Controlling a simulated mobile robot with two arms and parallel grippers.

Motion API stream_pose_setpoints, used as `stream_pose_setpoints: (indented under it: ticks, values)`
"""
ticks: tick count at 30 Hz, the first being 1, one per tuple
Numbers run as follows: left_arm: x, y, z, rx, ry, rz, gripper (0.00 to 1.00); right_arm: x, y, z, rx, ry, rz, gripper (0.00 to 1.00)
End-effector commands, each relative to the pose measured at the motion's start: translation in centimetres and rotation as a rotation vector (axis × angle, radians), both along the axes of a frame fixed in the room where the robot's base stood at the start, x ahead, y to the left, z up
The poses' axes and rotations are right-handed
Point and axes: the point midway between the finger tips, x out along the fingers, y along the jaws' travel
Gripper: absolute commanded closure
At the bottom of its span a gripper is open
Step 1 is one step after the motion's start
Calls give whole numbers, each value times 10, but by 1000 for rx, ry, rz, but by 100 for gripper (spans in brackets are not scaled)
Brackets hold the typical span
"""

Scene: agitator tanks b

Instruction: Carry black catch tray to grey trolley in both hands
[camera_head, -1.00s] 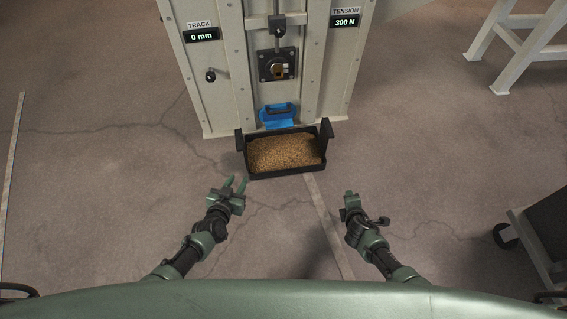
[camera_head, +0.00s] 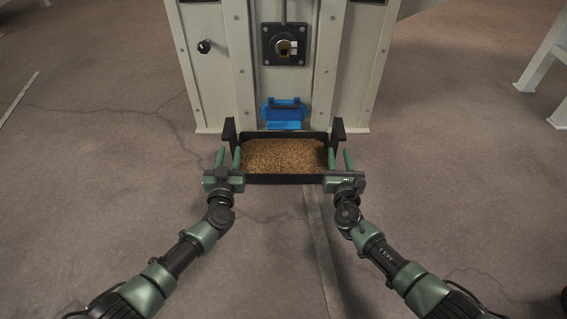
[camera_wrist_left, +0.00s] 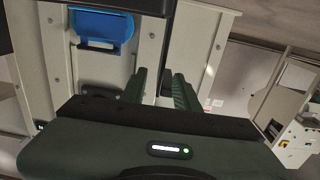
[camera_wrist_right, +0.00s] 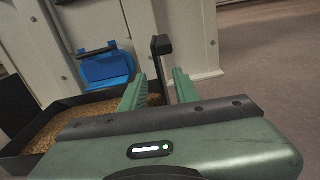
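The black catch tray (camera_head: 285,180) holds brown grain and sits at the foot of the pale machine, below a blue flap. It has an upright black handle at its left end (camera_head: 229,131) and right end (camera_head: 338,130). My left gripper (camera_head: 228,156) is open, its fingers pointing at the left handle. My right gripper (camera_head: 341,158) is open, its fingers to either side of the right handle in the picture. In the right wrist view that handle (camera_wrist_right: 161,48) shows between and beyond the fingertips. Contact cannot be told. The grey trolley is not clearly in view.
The pale machine (camera_head: 212,85) stands right behind the tray, with the blue flap (camera_head: 284,113) above it. A pale frame leg (camera_head: 545,55) stands at the far right. A dark piece (camera_head: 564,300) cuts the right edge. Floor left and right of the tray is clear.

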Motion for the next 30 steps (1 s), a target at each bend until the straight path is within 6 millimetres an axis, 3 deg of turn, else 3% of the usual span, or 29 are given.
stream_pose_setpoints:
  ticks: [2,17,30]
  values:
    - [2,1,-8,0,-3,8,69,2,1,-4,-36,-20,5,69]
    - [7,2,-6,-1,-1,11,69,8,1,0,-51,-27,7,69]
    - [63,1,-7,2,1,10,69,63,2,-1,-52,-25,7,69]
